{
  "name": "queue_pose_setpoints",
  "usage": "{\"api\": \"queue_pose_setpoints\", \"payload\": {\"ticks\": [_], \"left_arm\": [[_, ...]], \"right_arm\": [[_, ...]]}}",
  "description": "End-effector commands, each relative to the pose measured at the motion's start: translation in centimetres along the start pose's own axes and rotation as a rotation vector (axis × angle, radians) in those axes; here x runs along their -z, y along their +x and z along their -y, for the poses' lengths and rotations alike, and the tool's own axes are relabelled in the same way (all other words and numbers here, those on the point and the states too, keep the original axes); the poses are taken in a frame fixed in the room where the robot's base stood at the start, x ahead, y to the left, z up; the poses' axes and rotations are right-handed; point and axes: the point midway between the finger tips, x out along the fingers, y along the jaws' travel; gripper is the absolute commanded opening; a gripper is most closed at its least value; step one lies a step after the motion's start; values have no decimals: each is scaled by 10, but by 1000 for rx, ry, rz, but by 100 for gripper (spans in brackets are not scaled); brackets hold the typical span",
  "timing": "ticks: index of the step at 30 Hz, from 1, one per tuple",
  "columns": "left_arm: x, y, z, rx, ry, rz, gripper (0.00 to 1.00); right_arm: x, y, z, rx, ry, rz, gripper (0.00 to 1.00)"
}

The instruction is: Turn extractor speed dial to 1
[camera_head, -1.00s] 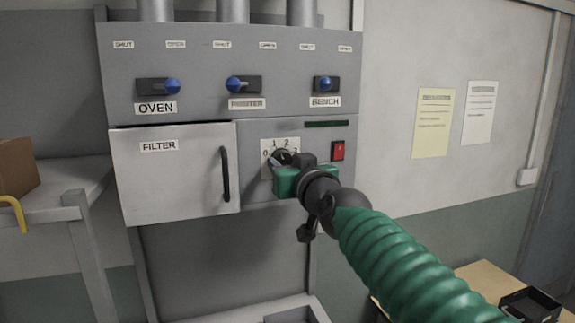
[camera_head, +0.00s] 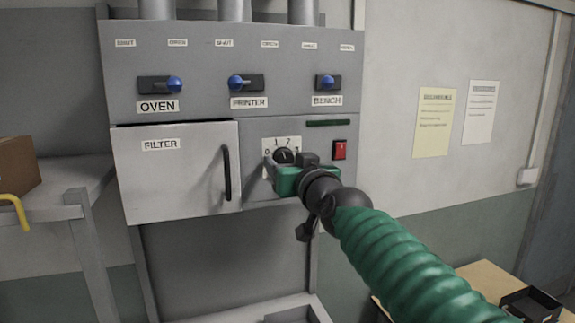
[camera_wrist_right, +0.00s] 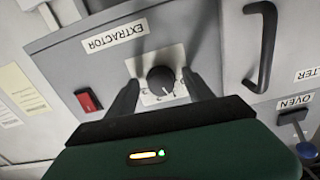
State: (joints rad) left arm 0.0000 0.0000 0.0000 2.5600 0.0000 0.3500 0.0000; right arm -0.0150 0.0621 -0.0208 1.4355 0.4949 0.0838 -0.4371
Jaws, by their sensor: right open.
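The extractor speed dial (camera_head: 284,156) is a dark round knob on a pale number plate (camera_head: 267,145) on the grey panel. It also shows in the right wrist view (camera_wrist_right: 160,79), with a light pointer mark on its lower right; the exact number it points at is hard to tell. My right gripper (camera_head: 287,164) is in front of the dial, with its green body just below and right of it. In the right wrist view my right gripper (camera_wrist_right: 162,88) is open, one dark finger on each side of the dial. Contact cannot be told. My left gripper is not in view.
A red switch (camera_head: 339,150) is right of the dial, and the filter door (camera_head: 180,180) with its black handle (camera_head: 226,173) is left. Several blue-knobbed sliders, such as the oven one (camera_head: 174,83), are above. A brown box (camera_head: 18,166) is far left.

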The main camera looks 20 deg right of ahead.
Motion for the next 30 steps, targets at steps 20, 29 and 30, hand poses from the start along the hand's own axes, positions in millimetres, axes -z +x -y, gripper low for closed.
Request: {"api": "queue_pose_setpoints", "payload": {"ticks": [20,29,30], "left_arm": [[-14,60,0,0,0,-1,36],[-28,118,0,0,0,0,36],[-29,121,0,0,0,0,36]], "right_arm": [[-14,-120,-2,-1,-1,-5,61],[-9,-155,0,2,-2,-2,61],[-8,-159,0,2,-2,-1,61]]}}
